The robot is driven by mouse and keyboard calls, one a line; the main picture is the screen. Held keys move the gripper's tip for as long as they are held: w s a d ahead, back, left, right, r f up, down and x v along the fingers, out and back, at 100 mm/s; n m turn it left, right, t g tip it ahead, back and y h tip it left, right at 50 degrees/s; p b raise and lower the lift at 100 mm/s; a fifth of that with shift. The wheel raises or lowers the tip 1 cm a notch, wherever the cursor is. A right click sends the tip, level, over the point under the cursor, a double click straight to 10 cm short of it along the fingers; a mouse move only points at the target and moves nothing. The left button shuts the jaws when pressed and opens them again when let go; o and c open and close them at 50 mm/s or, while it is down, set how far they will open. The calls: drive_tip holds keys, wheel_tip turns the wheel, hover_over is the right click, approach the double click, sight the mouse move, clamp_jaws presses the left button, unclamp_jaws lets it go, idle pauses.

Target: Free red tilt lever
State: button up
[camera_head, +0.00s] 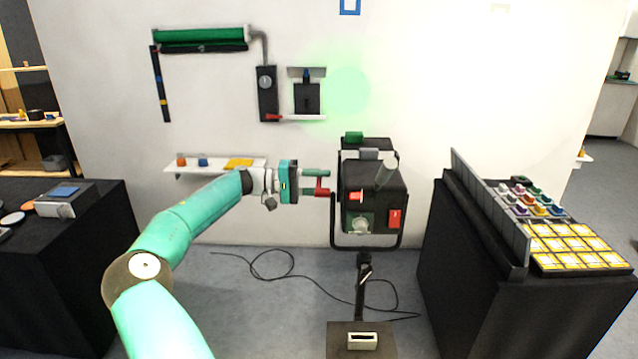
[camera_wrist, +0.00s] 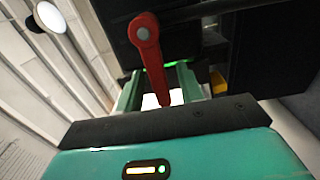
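The red tilt lever (camera_wrist: 150,62) is on the left side of the black lamp head (camera_head: 372,190), which sits in a yoke on a stand. In the head view the lever (camera_head: 322,189) shows as a small red piece beside the lamp's left side. My gripper (camera_head: 321,182) reaches it from the left. In the wrist view my gripper (camera_wrist: 158,80) has its two green fingers apart. The lever's lower end appears between them, with a gap visible on each side. I cannot tell whether either finger touches it.
A black yoke arm (camera_wrist: 215,8) crosses near the lever. A black cabinet with a control panel (camera_head: 575,245) stands right, and a dark table (camera_head: 70,270) stands left. A white wall shelf (camera_head: 215,168) is behind my arm. A cable (camera_head: 280,277) lies on the floor.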

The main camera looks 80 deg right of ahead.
clamp_jaws()
drive_tip(key=shift+f, duration=0.1)
drive_tip(key=shift+f+n, duration=0.5)
drive_tip(key=shift+n, duration=0.7)
drive_tip(key=f+n, duration=0.1)
drive_tip(key=n, duration=0.1)
drive_tip(key=a+f+n, duration=0.1)
drive_tip(key=n, duration=0.2)
drive_tip(key=a+f+n, duration=0.1)
drive_tip(key=n, duration=0.2)
drive_tip(key=shift+s+f, duration=0.1)
drive_tip(key=shift+s, duration=0.1)
drive_tip(key=shift+a, duration=0.1)
unclamp_jaws()
